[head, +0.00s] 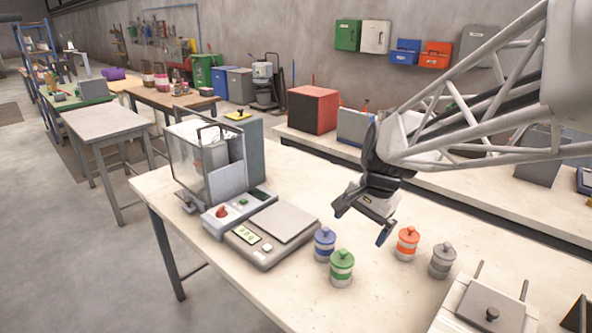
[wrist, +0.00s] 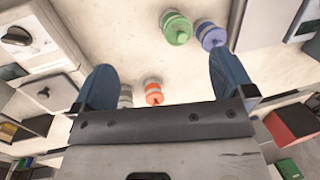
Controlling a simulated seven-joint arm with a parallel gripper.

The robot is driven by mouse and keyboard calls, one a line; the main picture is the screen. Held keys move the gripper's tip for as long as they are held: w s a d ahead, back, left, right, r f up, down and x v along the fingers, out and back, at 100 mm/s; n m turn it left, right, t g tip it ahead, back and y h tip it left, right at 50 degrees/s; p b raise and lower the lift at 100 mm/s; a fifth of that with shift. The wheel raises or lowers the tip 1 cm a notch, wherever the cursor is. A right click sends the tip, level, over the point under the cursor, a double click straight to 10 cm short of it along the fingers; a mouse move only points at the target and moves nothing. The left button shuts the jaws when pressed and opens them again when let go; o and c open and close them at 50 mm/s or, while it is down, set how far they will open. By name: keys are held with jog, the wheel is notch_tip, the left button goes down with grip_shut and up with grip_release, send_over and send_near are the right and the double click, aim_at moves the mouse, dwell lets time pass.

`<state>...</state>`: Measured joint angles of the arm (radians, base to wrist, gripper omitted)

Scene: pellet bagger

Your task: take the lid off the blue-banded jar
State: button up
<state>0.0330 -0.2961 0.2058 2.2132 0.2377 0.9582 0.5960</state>
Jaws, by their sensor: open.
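The blue-banded jar (head: 325,248) stands upright on the table with its blue knobbed lid (head: 325,235) on. It also shows at the upper right of the wrist view (wrist: 213,38), beyond the right finger. My gripper (head: 362,221) is open and empty, above the table, to the right of the blue-banded jar and apart from it. Its two blue fingers (wrist: 164,61) are spread wide in the wrist view, with nothing between them.
A green-banded jar (head: 342,268) stands close to the blue one. An orange-banded jar (head: 407,244) and a grey-banded jar (head: 442,261) stand to the right. A scale (head: 271,236) lies left of the blue jar. Bare tabletop separates the jar pairs.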

aim_at(328, 228)
jog(key=w+f+m, duration=0.2)
jog(key=w+f, duration=0.1)
jog(key=w, duration=0.3)
jog(key=w+f+m+y, duration=0.1)
jog(key=w+f+m, duration=0.2)
jog(key=w, duration=0.3)
jog(key=w+a+f+m+g+y, duration=0.1)
jog(key=w+f+m, duration=0.2)
jog(key=w, duration=0.3)
jog(key=shift+f, duration=0.15)
jog(key=shift+w+f, duration=0.35)
jog(key=shift+w, duration=0.15)
jog(key=shift+a+f, duration=0.1)
jog(key=shift+x, duration=1.2)
jog(key=shift+f, duration=0.1)
jog(key=shift+s+x, duration=0.15)
jog(key=shift+x, duration=1.1)
jog(key=shift+s+x, duration=0.15)
jog(key=shift+x, duration=1.1)
jog(key=shift+a, duration=0.1)
jog(key=shift+c, duration=0.5)
